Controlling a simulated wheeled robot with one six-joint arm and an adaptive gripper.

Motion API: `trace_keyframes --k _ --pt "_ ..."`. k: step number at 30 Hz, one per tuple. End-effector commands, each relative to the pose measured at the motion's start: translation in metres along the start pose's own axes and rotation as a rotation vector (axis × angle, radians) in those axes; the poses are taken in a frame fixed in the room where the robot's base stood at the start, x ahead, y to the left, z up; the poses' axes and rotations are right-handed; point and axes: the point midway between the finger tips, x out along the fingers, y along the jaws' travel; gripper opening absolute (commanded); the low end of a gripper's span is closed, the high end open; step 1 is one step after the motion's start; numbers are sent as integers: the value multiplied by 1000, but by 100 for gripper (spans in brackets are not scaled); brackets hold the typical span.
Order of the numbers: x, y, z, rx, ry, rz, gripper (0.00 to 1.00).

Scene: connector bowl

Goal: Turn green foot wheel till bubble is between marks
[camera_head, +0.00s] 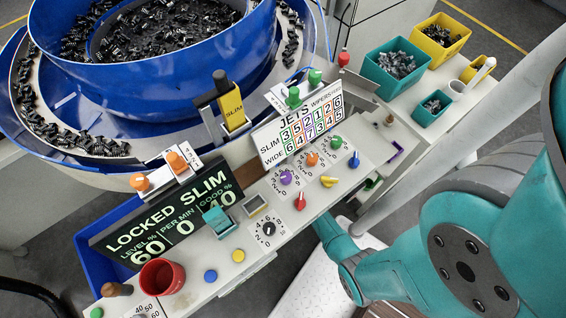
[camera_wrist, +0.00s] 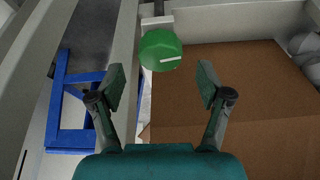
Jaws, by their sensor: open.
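The green foot wheel (camera_wrist: 160,50) is a round green disc with a white line near its lower right. It shows in the wrist view, between and just beyond my fingers. My gripper (camera_wrist: 162,82) is open, with one finger on each side and a gap to the wheel; nothing is between the fingers. In the head view I cannot make out the foot wheel or my gripper. A small framed window (camera_head: 256,205) on the panel may be the level vial, but it is too small to read a bubble or marks.
In the head view, the control panel (camera_head: 300,215) carries coloured knobs beside the blue feeder bowl (camera_head: 150,100). A display (camera_head: 165,220) reads LOCKED SLIM. Bins stand at upper right.

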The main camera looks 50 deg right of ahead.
Motion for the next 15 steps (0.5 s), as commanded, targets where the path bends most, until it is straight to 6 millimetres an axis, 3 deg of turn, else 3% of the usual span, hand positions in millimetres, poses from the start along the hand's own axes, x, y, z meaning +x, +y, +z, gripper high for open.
trace_keyframes --k 6,15 --pt "25 0 -1 0 -1 0 77" --pt "43 0 0 0 0 -1 77"
